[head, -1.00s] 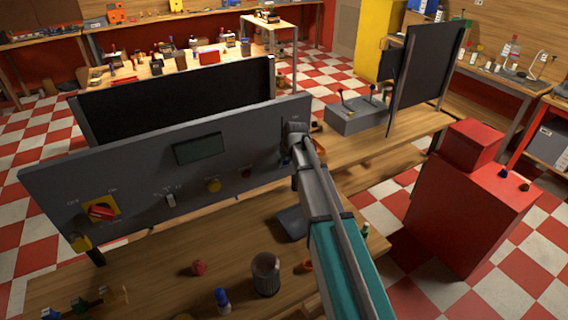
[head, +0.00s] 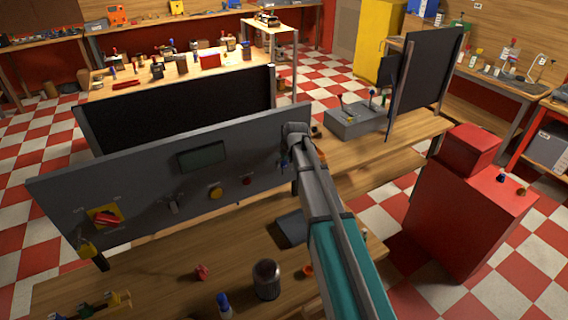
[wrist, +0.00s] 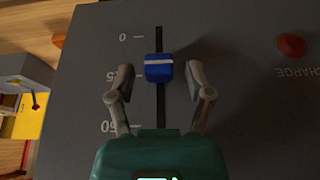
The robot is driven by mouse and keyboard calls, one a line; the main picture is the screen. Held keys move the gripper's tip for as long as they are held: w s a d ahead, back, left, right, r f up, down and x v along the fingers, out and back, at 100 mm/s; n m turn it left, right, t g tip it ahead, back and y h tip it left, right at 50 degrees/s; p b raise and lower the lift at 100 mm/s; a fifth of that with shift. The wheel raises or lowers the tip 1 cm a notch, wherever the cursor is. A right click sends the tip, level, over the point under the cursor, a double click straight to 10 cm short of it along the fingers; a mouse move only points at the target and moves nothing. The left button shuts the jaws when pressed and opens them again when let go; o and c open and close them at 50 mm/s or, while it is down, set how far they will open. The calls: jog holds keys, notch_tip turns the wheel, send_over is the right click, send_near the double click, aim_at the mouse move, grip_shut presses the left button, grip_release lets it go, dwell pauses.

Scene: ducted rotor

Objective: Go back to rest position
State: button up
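My gripper (wrist: 159,72) is open in the wrist view, its fingers on either side of a blue slider knob (wrist: 158,68) with a pale stripe. Gaps show between the knob and both fingers. The knob sits on a dark vertical slot, a little below the 0 mark. My arm stretches out to the right end of the grey control panel (head: 130,190) in the head view. There the gripper is mostly hidden by the arm.
A red button (wrist: 291,46) is on the panel, right of the gripper. The wooden table below holds a dark metal cup (head: 266,280) and a blue-capped bottle (head: 224,304). A red cabinet (head: 460,215) stands to the right. Checkered floor is open between the benches.

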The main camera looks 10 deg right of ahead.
dwell(0.5)
jog(key=s+f+m+g+b, duration=0.1)
jog(key=s+f+g+b, duration=0.1)
jog(key=s, duration=1.2)
jog(key=s+f+m+g+h+b, duration=0.1)
jog(key=s+f, duration=0.3)
jog(key=s, duration=1.1)
jog(key=shift+s+m+g+b, duration=0.3)
jog(key=shift+m+g+b, duration=0.3)
jog(key=shift+m+b, duration=0.25)
jog(key=shift+a+f, duration=0.1)
dwell(0.8)
